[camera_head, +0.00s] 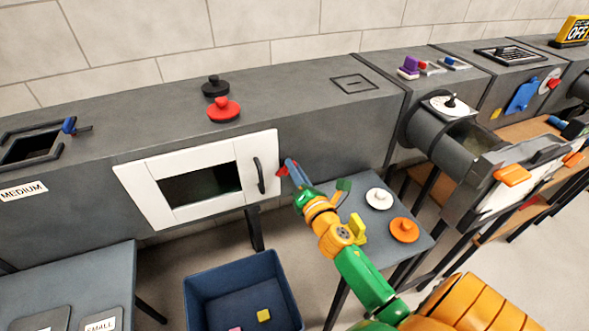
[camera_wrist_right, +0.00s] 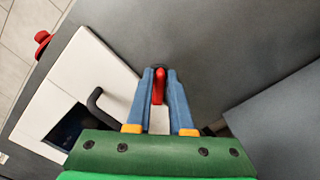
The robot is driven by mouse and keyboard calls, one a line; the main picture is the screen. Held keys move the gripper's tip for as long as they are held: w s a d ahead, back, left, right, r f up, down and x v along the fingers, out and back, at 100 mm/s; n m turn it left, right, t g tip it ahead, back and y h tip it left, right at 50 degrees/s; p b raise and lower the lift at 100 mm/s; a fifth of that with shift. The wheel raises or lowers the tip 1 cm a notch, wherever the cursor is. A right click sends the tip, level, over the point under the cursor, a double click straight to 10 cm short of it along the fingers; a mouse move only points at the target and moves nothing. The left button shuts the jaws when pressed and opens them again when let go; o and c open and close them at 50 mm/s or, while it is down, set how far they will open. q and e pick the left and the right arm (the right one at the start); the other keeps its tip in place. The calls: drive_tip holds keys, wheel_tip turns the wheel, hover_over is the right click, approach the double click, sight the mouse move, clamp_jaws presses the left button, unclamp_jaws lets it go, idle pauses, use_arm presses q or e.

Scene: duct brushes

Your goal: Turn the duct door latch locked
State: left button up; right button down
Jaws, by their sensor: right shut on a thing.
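The white duct door (camera_head: 145,186) with a dark window and a black handle (camera_head: 259,175) sits closed against the grey duct front. The red latch (camera_head: 282,171) is at the door's right edge. My right gripper (camera_head: 291,166) reaches it from the lower right. In the right wrist view the red latch (camera_wrist_right: 158,85) lies between the blue fingers (camera_wrist_right: 160,78), which are shut on it. It points roughly along the fingers there. The fingers partly hide the latch in the head view. My left gripper is not in view.
A black knob (camera_head: 214,86) and a red knob (camera_head: 223,109) stand on the duct top. A small grey table (camera_head: 345,211) with white and orange discs is close below my right arm. A blue bin (camera_head: 205,290) with small blocks is on the floor below the door.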

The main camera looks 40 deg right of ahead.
drive_tip(key=shift+d+f+m, duration=0.1)
drive_tip(key=shift+f+m, duration=0.1)
drive_tip(key=shift+m, duration=1.95)
drive_tip(key=shift+d+f+m, duration=0.1)
drive_tip(key=shift+f+m, duration=0.05)
drive_tip(key=shift+m, duration=2)
drive_tip(key=c, duration=0.9)
unclamp_jaws()
drive_tip(key=v, duration=0.7)
drive_tip(key=shift+f, duration=0.1)
